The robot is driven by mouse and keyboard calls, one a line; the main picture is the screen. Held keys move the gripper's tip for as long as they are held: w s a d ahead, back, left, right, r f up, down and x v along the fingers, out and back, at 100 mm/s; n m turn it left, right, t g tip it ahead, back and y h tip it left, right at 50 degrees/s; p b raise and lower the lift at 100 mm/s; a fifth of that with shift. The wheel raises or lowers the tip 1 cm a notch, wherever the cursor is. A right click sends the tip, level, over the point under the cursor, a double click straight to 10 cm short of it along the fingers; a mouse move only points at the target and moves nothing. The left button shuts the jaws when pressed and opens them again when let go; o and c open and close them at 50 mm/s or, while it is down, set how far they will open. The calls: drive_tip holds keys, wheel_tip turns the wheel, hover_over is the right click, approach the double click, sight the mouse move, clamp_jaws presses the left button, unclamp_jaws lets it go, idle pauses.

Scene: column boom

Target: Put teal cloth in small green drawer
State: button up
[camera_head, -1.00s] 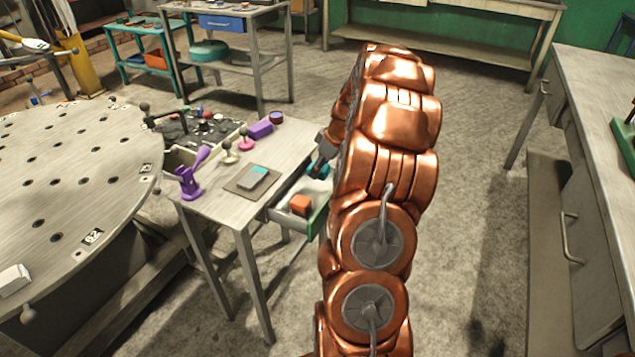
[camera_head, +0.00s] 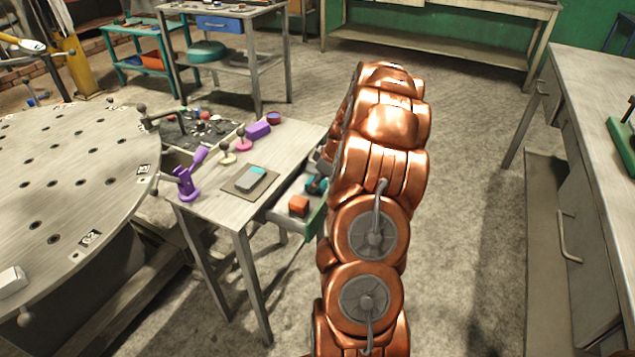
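The small green drawer (camera_head: 309,224) is pulled out from the right side of the small grey table; its front is green and its inside is pale. My copper arm hides part of the gripper and the drawer's right side. Whether the cloth touches the drawer floor cannot be seen.
On the small table (camera_head: 215,208) are a mat (camera_head: 232,188) with a grey-and-teal item (camera_head: 251,178), a purple clamp-like object (camera_head: 187,183) and a purple box (camera_head: 258,131). A round perforated table (camera_head: 60,200) stands left. A grey bench (camera_head: 590,110) stands right. The floor between is clear.

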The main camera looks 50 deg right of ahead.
drive_tip(key=shift+o, duration=1.4)
drive_tip(key=shift+r, duration=0.15)
